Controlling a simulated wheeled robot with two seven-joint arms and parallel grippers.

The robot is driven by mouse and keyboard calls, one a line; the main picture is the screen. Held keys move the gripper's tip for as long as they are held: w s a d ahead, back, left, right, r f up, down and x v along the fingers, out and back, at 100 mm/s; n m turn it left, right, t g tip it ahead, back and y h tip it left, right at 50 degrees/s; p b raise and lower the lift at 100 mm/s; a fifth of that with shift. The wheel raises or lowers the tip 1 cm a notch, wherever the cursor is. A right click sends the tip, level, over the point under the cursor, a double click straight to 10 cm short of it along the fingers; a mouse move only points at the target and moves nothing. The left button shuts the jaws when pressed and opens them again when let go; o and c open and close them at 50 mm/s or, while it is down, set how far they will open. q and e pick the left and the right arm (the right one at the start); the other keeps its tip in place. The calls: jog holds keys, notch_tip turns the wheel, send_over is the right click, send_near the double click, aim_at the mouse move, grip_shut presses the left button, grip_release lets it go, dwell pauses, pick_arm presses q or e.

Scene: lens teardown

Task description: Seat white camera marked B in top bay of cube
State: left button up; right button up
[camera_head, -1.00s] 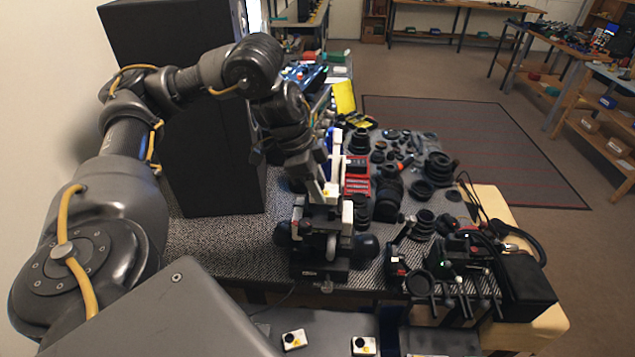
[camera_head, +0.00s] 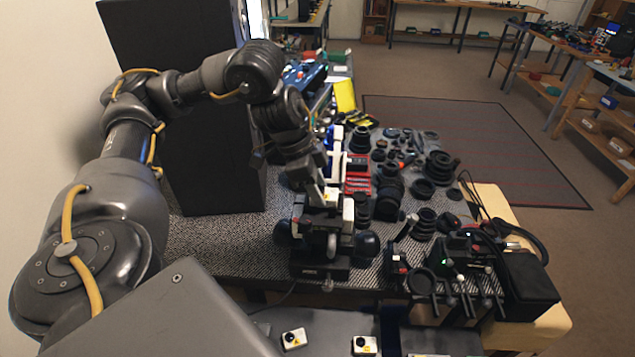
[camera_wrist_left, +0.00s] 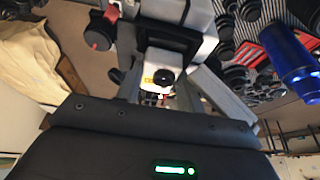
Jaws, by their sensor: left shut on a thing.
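My left gripper (camera_head: 326,200) comes down over the dark stand-like block (camera_head: 320,268) at the front of the bench, which I take for the cube. In the left wrist view, the gripper (camera_wrist_left: 160,92) is shut on a small white camera (camera_wrist_left: 149,75) with a black round lens and a yellow mark. Its letter is not legible. Just beyond it is a dark recess with a white frame (camera_wrist_left: 184,14); I cannot tell whether the camera is inside it or apart from it. My right gripper is not in view.
Two similar white cameras (camera_head: 292,339) (camera_head: 365,346) lie on a grey surface at the bottom. Black lens parts (camera_head: 388,196) crowd the bench to the right. A tall black panel (camera_head: 205,120) stands left. Bare patterned bench top (camera_head: 215,245) lies left of the block.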

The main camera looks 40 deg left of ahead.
pick_arm(q)
jog(key=shift+f, duration=0.5)
jog(key=o, duration=1.1)
jog(key=p+v, duration=0.4)
jog(key=v, duration=0.7)
jog(key=shift+f, duration=0.1)
